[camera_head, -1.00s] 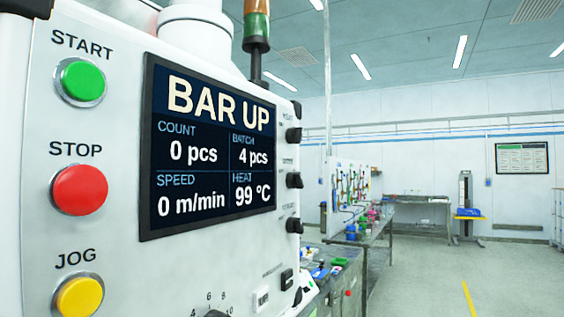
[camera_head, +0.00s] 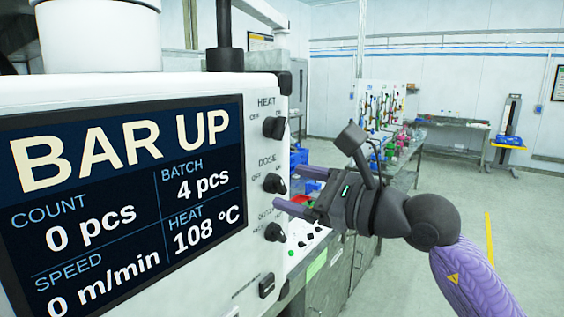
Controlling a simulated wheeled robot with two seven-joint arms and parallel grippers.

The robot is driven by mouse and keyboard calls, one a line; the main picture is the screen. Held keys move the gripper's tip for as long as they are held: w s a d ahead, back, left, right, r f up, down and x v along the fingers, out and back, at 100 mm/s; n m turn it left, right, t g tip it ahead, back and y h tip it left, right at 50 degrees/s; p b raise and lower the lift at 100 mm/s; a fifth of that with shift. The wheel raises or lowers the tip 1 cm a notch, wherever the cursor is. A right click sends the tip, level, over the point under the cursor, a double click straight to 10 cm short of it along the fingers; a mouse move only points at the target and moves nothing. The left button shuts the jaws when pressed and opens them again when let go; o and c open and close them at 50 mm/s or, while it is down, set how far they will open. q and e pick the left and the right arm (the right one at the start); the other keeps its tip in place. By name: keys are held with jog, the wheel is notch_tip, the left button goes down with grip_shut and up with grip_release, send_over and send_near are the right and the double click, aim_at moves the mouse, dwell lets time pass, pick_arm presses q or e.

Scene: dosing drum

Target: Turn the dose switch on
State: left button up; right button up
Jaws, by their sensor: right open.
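The dose switch (camera_head: 274,184) is a black rotary knob on the white panel, under the word DOSE with OFF and ON marks. It is the middle one of three knobs in a column; its pointer looks tilted, and I cannot tell its setting surely. My right gripper (camera_head: 286,188) is open, coming in from the right. Its two purple fingers point left at the panel, one above and one below the dose switch's level. I cannot tell whether they touch it. My left gripper is out of view.
The heat knob (camera_head: 274,127) sits just above and another knob (camera_head: 275,232) just below. The display (camera_head: 125,190) reads BAR UP, 0 pcs, 108 °C. A signal post (camera_head: 224,40) stands on the machine. A workbench (camera_head: 330,270) lies behind my gripper.

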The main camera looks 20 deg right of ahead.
aim_at(277, 185)
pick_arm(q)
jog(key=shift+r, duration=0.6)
pick_arm(e)
jog(key=shift+x, duration=1.25)
grip_shut()
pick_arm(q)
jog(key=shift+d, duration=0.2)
